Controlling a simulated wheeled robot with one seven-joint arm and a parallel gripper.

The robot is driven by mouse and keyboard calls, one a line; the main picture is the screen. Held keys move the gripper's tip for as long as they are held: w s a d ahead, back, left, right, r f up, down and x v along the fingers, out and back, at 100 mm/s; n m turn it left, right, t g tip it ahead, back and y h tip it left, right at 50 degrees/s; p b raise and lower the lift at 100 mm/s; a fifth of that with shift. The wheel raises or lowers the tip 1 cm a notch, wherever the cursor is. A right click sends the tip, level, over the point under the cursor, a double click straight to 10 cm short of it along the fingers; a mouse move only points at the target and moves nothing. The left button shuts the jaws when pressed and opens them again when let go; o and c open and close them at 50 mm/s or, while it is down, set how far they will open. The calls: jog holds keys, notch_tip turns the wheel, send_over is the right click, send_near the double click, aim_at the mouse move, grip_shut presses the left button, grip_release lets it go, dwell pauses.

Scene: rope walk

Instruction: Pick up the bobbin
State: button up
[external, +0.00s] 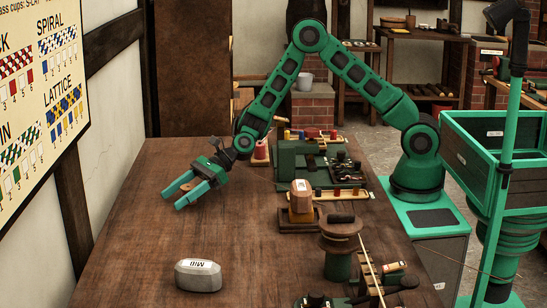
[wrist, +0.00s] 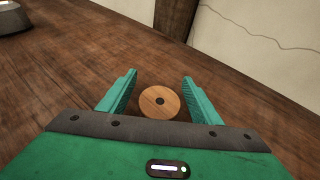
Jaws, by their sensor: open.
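The bobbin (wrist: 171,98) shows in the wrist view as a round light-wood disc with a dark centre hole. It lies between the two green fingers of my gripper (wrist: 159,78), with a gap on each side. In the external view my gripper (external: 174,198) is low over the left part of the table, open and pointing toward the front left. The bobbin's brown edge (external: 185,187) shows there between the fingers, partly hidden by them. Its lower part is hidden, and I cannot tell how far the fingertips are above the table.
A grey block (external: 198,277) marked MID sits at the front of the wooden table (external: 135,235). A red spool (external: 260,151) stands behind my gripper. Green apparatus and wooden racks crowd the table's right side. The table's left and middle are mostly clear.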

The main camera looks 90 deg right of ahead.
jog(key=c, duration=1.1)
jog(key=shift+r, duration=0.1)
